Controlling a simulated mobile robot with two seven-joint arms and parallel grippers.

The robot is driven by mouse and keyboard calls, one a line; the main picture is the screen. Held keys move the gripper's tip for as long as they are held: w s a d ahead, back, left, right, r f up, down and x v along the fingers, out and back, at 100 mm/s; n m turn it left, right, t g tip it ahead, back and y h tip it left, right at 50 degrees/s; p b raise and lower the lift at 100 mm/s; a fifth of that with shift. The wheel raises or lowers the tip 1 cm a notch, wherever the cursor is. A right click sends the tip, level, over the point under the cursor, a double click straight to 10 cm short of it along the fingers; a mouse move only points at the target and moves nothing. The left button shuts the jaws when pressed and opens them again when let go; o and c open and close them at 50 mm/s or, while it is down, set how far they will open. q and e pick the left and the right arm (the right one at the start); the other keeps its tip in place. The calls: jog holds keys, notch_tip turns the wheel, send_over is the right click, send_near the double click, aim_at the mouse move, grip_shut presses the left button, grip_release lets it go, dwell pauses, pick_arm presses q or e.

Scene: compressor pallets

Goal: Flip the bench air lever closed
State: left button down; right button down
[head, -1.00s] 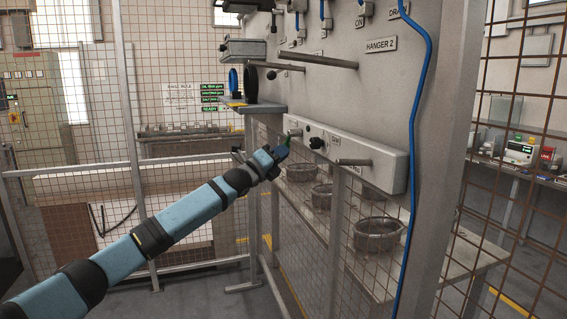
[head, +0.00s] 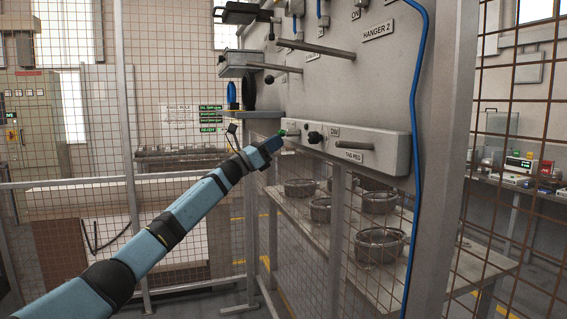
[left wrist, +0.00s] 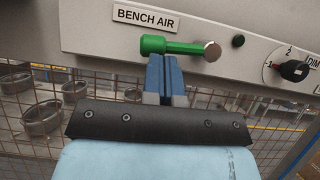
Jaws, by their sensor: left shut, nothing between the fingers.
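The bench air lever (left wrist: 172,45) is green and lies roughly level in the left wrist view, reaching left from a round silver pivot (left wrist: 211,51). The BENCH AIR label (left wrist: 146,17) is above it. My left gripper (left wrist: 163,60) is shut and empty, its blue fingers just under the lever's middle; I cannot tell if they touch it. In the head view the green lever (head: 291,132) is small, at the left end of the pale panel box (head: 375,149), with my left gripper (head: 279,142) close beside it. My right gripper is not in view.
A dark knob (head: 316,137) and a peg (head: 354,145) stick out of the box to the right. A blue hose (head: 415,110) hangs on the board. Metal bowls (head: 379,244) stand on a bench below. Hanger rods (head: 315,48) jut out above.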

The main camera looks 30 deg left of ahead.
pick_arm(q)
jog(key=shift+w+r+m+g+h+b, duration=0.1)
jog(key=shift+r+m+g+h+b, duration=0.25)
jog(key=shift+m, duration=0.55)
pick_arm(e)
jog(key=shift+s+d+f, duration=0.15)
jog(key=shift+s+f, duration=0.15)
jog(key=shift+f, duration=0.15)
pick_arm(q)
jog(key=shift+f, duration=0.1)
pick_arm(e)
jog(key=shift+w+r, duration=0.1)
pick_arm(q)
jog(key=shift+f, duration=0.15)
jog(key=d+f+b+v, duration=0.1)
jog(key=b+v, duration=0.3)
jog(key=v, duration=0.9)
jog(key=shift+w+f, duration=0.4)
jog(key=shift+f, duration=0.2)
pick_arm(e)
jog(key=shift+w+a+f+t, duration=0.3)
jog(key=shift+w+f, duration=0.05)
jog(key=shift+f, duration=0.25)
